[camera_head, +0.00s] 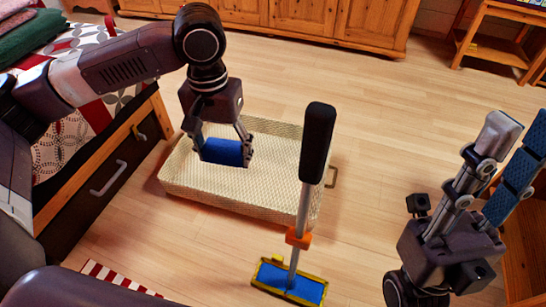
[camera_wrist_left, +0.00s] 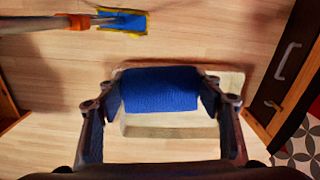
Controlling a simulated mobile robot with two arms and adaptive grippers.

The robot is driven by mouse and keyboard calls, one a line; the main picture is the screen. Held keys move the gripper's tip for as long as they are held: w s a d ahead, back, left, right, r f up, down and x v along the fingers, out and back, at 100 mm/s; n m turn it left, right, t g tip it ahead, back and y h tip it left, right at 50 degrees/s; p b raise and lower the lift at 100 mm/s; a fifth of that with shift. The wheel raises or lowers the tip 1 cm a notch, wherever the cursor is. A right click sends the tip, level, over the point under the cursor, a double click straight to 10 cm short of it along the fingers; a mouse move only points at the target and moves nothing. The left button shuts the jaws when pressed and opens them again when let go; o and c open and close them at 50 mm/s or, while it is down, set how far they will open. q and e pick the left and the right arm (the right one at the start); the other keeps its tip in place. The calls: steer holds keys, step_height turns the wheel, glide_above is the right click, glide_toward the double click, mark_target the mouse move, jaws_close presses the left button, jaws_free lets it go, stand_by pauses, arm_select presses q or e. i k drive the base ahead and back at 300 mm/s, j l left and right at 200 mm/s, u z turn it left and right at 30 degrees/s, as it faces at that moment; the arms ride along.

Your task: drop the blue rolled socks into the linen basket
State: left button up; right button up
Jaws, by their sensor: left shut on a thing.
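The blue rolled socks (camera_head: 222,151) are held between the fingers of my left gripper (camera_head: 222,150), which points down. In the head view they appear over the linen basket (camera_head: 235,204), a shallow, cream woven tray-like basket on the floor. In the left wrist view the socks (camera_wrist_left: 160,90) lie across between both fingers, with part of the basket (camera_wrist_left: 170,131) showing below and behind them. The socks hide part of the basket's inside. My right gripper (camera_head: 490,155) is at the right with its fingers pointing up, away from the basket; its jaw gap is not clear.
A mop (camera_head: 316,145) with a black grip and blue head (camera_head: 290,283) stands close to the basket's right front. A bed with a drawer (camera_head: 105,190) is at the left. Wooden cabinets (camera_head: 300,15) line the back. Open floor lies right of the basket.

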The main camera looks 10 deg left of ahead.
mark_target(251, 163)
steer(key=i+j+z, duration=0.1)
steer(key=j+z, duration=0.35)
steer(key=j, duration=0.15)
steer(key=j+z, duration=0.45)
steer(key=j, duration=0.15)
steer(key=k+j+z, duration=0.15)
steer(key=j+z, duration=0.25)
steer(key=j, duration=0.15)
steer(key=i+j, duration=0.1)
steer(key=j, duration=0.6)
steer(key=i+j+z, duration=0.1)
steer(key=j, duration=0.6)
